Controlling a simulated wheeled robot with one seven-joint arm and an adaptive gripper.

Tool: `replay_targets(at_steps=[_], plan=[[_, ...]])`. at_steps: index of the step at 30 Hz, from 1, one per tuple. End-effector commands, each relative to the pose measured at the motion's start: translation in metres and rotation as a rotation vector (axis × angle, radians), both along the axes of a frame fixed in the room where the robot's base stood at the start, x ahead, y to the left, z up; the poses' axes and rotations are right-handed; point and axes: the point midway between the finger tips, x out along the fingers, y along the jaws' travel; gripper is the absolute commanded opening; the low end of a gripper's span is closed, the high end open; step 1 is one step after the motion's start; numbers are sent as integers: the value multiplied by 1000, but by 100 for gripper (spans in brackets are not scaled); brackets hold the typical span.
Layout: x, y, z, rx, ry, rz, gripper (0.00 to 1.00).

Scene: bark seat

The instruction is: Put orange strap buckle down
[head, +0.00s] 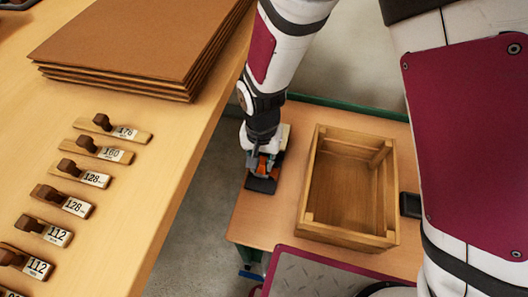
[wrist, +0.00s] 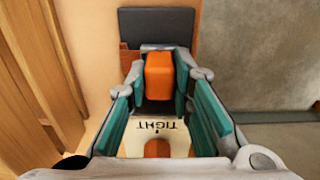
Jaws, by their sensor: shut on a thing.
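The orange strap buckle (wrist: 159,75) sits between the teal finger pads of my gripper (wrist: 160,88) in the wrist view. My gripper is shut on it. Below it in that view is a pale piece marked TIGHT (wrist: 157,130), with an orange part at its lower edge. In the head view my gripper (head: 262,167) points down over the left end of the low wooden bench, and only a sliver of orange shows there. A dark flat piece (wrist: 155,27) lies just beyond the buckle; it also shows in the head view (head: 261,185). I cannot tell whether the buckle touches the bench.
An empty-looking wooden crate (head: 350,188) stands on the bench (head: 262,225) right of my gripper. A higher table (head: 150,190) at left holds brown sheets (head: 140,45) and several numbered wooden pieces with knobs. Grey floor lies between table and bench.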

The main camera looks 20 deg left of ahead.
Motion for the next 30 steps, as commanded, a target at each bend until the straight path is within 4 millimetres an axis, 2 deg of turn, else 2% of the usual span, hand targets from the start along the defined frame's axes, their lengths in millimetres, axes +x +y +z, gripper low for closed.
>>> replay_targets(at_steps=[4, 5, 7, 8, 16, 20, 23, 30], plan=[[0, 0, -3, 0, 0, 0, 0], [0, 0, -4, -1, 0, 0, 23], [0, 0, -3, -1, 0, 0, 39], [0, 0, -3, -1, 0, 0, 41], [0, 0, -3, 0, 0, 0, 41], [0, 0, 5, 1, -1, 0, 41], [1, 1, 19, 2, -3, -1, 41], [0, 1, 70, 3, -4, -1, 41]])
